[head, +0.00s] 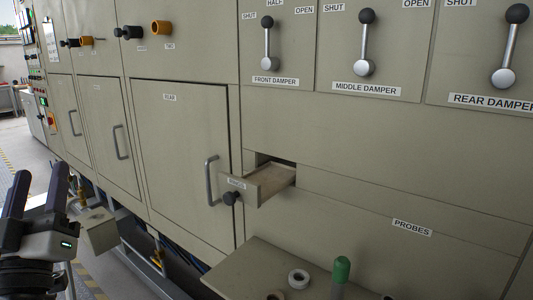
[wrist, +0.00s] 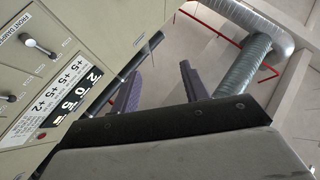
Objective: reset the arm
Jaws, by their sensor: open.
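My gripper (head: 40,193) is at the lower left in the head view, in front of the furnace's left part. Its two dark fingers point up and stand apart, with nothing between them. It is clear of the furnace front. In the wrist view the two fingers of my gripper (wrist: 159,88) are spread and empty, against the ceiling and a silver duct (wrist: 247,65).
An open drawer (head: 270,182) juts from the furnace front. The front damper (head: 267,43), middle damper (head: 365,42) and rear damper (head: 510,46) levers all stand upright. A shelf (head: 245,272) at the lower right holds a white ring (head: 299,279) and a green-capped item (head: 341,270).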

